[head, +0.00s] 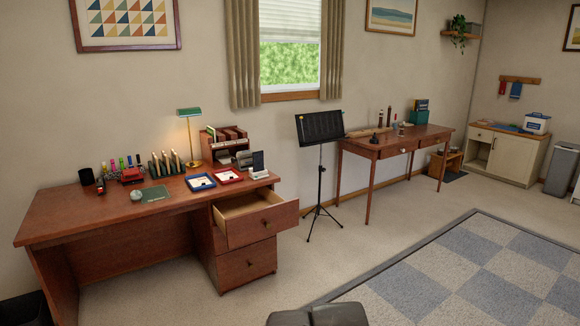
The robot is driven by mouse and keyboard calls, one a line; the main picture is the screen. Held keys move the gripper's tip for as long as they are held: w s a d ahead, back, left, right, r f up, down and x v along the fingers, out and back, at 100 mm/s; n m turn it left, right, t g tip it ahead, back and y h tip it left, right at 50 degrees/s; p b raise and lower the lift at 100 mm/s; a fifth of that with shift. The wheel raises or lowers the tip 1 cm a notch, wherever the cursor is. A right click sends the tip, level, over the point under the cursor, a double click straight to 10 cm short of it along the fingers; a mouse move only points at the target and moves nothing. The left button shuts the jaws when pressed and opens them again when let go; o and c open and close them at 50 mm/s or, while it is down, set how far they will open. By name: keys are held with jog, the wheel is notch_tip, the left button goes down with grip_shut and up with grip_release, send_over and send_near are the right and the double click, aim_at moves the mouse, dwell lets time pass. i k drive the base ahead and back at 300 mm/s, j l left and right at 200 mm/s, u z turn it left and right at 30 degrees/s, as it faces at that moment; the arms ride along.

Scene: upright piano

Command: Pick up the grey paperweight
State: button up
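A small rounded grey object (136,195), which looks like the grey paperweight, sits on top of the wooden desk (80,222) at the left. It lies toward the desk's front, just left of a flat dark green item (154,194). Nothing covers it. My gripper's fingers are not visible; only a dark grey part of my own body shows at the bottom edge.
The desk's top drawer (250,217) stands open to the front right. Pen holders, trays (200,182) and a green lamp (189,112) line the desk's back. A music stand (320,128) stands right of the desk. Carpet in front is clear, with a checked rug (480,262).

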aim_at(136, 196)
jog(key=u, duration=1.1)
